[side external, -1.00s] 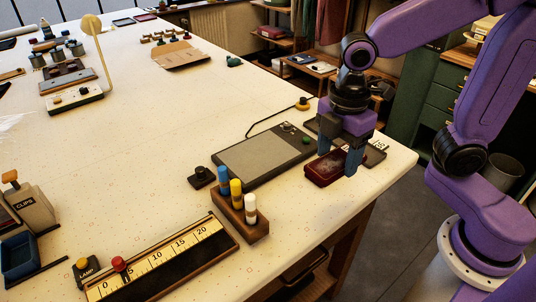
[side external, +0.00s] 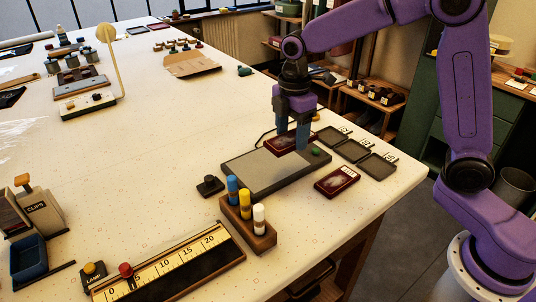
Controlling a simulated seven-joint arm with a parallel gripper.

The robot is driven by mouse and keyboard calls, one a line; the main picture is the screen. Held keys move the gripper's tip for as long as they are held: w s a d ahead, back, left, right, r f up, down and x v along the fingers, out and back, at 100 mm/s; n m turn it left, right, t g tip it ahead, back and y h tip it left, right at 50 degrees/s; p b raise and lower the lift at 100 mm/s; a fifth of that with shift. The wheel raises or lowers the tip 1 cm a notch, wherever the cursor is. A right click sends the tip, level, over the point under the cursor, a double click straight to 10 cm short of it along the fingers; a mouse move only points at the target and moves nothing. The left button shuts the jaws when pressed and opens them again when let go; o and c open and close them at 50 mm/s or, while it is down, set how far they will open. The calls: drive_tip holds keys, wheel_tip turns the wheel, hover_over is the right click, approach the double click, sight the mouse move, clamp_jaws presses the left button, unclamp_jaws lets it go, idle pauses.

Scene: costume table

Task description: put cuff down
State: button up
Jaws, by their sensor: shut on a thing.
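My gripper (side external: 292,146) is shut on a dark red, flat rectangular piece with a paler pattern on top (side external: 282,143), which I take to be the cuff. It is at the far edge of the grey pad (side external: 268,170) in the side external view. I cannot tell whether it touches the pad or hangs just above it. The fingers hide part of it. A second dark red flat piece (side external: 337,181), similar in look, lies on the table to the right of the pad, apart from the gripper.
Several dark square plates with number tags (side external: 352,150) lie right of the pad. A wooden block with blue, yellow and white pegs (side external: 248,226) and a long numbered scale (side external: 172,263) stand in front. A black knob (side external: 209,186) sits left of the pad. The table's middle is clear.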

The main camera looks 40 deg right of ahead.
hover_over(268, 164)
drive_tip(key=f, duration=0.6)
drive_tip(key=shift+s+f, duration=0.1)
drive_tip(key=shift+s, duration=0.1)
drive_tip(key=shift+w+f, duration=0.15)
drive_tip(key=shift+f, duration=0.75)
drive_tip(key=shift+w+f, duration=0.1)
drive_tip(key=shift+f, duration=0.8)
drive_tip(key=shift+f, duration=0.15)
drive_tip(key=o, duration=1.2)
drive_tip(key=shift+c, duration=0.2)
